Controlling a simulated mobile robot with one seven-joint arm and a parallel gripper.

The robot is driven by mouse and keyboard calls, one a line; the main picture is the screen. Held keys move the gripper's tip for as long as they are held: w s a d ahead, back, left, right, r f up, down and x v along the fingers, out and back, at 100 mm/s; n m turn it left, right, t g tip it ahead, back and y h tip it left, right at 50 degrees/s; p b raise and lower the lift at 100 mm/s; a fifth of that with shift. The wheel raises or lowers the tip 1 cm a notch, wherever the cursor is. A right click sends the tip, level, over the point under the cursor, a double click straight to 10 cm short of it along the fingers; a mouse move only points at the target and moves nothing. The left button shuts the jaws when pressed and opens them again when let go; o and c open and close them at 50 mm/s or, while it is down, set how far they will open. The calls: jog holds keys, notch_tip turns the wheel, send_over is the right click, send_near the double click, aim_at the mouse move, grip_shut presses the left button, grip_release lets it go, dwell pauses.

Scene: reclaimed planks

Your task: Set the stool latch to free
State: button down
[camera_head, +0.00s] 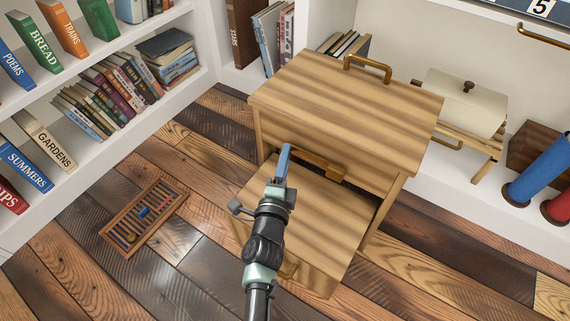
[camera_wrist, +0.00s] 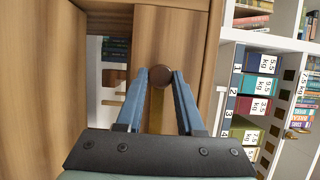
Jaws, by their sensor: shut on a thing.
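The wooden step stool (camera_head: 345,105) stands on the plank floor, with its lower step (camera_head: 315,215) jutting toward me. A brass latch (camera_head: 322,167) lies along the front just below its top step. In the wrist view, the latch's round dark brown knob (camera_wrist: 161,77) sits at the top of an upright brass strip (camera_wrist: 156,108). My gripper (camera_head: 285,152) is at the left end of the latch. In the wrist view its blue fingers (camera_wrist: 161,82) lie either side of the knob and grip it. I see no marking that shows the latch's setting.
A wooden rack with small colored pieces (camera_head: 145,215) lies on the floor to the left. Bookshelves (camera_head: 110,60) line the left side. A cream box with a dark knob (camera_head: 462,100) and blue and red rolls (camera_head: 540,165) sit at right. Floor at front right is clear.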

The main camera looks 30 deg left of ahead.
jog(key=shift+w+r, duration=0.2)
dwell(0.3)
jog(key=c, duration=0.5)
grip_release()
jog(key=shift+c, duration=0.2)
jog(key=shift+f, duration=0.1)
jog(key=shift+s, duration=0.15)
jog(key=p+v, duration=0.1)
jog(key=v, duration=1.1)
jog(key=shift+s+d+p, duration=0.15)
jog(key=shift+s+p, duration=0.2)
jog(key=shift+p, duration=0.05)
